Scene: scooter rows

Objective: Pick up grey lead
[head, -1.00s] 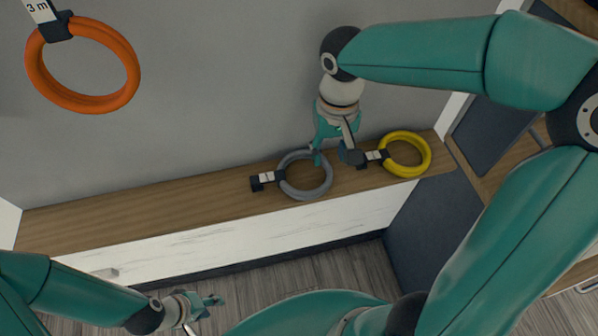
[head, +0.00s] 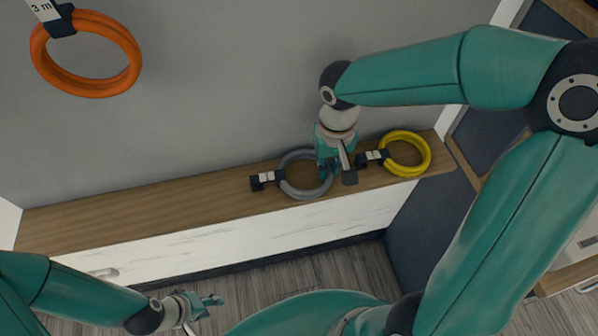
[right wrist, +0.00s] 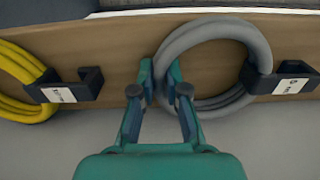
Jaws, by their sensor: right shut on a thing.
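The grey lead (head: 297,192) is a coiled ring with a black clip and white label (head: 265,179), lying on the wooden shelf. In the right wrist view the grey lead (right wrist: 222,26) shows at the upper right. My right gripper (head: 328,170) is at the ring's right side. In the right wrist view my right gripper (right wrist: 162,78) has its fingers on either side of the coil and is shut on it. My left gripper (head: 208,303) is low at the left, away from the shelf; its jaws are too small to judge.
A yellow lead (head: 424,150) lies on the shelf (head: 140,210) just right of my right gripper. An orange lead (head: 133,72) with a "3 m" label is at the upper left. The shelf's left part is bare. A grey wall (head: 220,80) stands behind it.

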